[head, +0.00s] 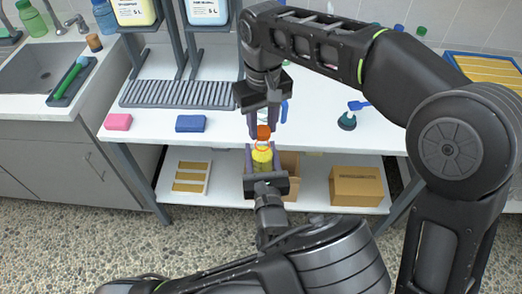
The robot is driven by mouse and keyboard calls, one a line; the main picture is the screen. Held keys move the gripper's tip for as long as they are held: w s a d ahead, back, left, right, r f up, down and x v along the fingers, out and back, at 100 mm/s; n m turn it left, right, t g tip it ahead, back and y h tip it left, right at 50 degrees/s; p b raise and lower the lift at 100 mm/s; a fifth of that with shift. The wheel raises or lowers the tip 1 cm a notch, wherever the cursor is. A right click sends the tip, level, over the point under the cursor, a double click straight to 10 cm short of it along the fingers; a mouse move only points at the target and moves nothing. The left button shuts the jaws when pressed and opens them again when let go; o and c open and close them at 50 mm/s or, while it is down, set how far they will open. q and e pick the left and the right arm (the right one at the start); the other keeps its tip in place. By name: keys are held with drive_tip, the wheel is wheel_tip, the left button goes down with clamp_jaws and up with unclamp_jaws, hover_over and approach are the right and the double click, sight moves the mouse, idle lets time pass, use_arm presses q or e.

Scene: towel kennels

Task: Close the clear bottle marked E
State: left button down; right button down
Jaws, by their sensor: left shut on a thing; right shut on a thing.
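A small bottle with yellow contents (262,160) stands upright between the fingers of my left gripper (263,165), which is shut on it. An orange-red ring shows round its neck. No letter can be read on it. My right gripper (264,126) points down from above, shut on an orange cap (263,133). The cap is right above the bottle's mouth. I cannot tell whether the cap touches the neck. Both grippers are in front of the white table's front edge (340,143).
A pink sponge (118,122), a blue sponge (191,123) and a dark-based thing with a blue handle (347,121) are on the table. A grey rack (178,94) holds large containers behind. A cardboard box (357,186) is on the lower shelf. A sink (40,72) is at left.

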sight(262, 159)
idle(0.8)
drive_tip(key=shift+f, duration=0.9)
drive_tip(key=shift+f, duration=0.55)
idle(0.3)
drive_tip(key=m, duration=0.8)
drive_tip(key=shift+m, duration=0.3)
drive_tip(key=m, duration=0.5)
drive_tip(key=shift+m, duration=0.3)
drive_tip(key=m, duration=0.5)
